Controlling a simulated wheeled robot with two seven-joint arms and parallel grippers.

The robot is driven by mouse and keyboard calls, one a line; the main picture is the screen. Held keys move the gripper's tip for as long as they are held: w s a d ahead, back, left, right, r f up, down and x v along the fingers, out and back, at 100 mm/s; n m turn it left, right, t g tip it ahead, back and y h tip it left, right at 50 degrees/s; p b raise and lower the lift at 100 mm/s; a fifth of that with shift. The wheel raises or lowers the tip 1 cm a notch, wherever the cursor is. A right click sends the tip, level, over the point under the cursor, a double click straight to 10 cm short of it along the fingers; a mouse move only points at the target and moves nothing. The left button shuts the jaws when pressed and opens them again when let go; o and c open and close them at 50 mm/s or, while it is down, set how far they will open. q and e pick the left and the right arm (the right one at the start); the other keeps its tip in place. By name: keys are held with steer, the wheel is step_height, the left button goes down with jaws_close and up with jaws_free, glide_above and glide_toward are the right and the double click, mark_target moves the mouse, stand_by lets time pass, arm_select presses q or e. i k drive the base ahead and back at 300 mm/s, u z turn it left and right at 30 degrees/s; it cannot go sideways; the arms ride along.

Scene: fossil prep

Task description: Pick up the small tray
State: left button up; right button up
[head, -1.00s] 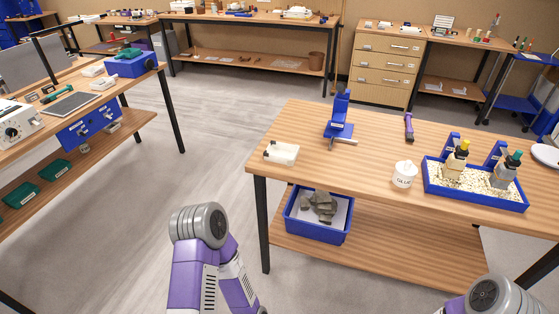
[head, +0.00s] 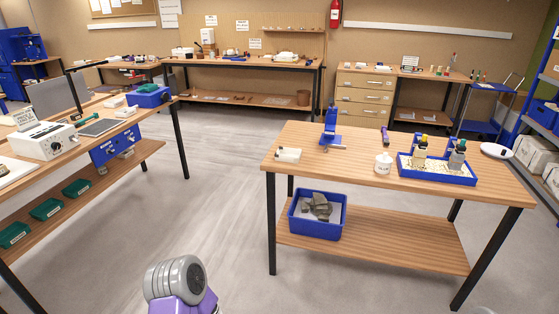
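A blue tray (head: 437,174) with pale granules and two bottles stands on the same table's right part. A deeper blue bin (head: 316,230) holding grey rocks sits on that table's lower shelf. I cannot tell from the view which of these is the small tray. Neither of my grippers shows; only a part of my arm is at the bottom edge.
The right-hand table (head: 350,160) also bears a blue stand (head: 329,128), a white pot (head: 383,163) and a white plate (head: 495,150). A workbench (head: 150,157) with a control box (head: 43,141) stands at left. The grey floor (head: 222,190) between them is clear.

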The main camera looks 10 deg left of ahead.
mark_target(288, 155)
steer(key=u, duration=0.75)
steer(key=i, duration=2.05)
steer(key=z, duration=0.8)
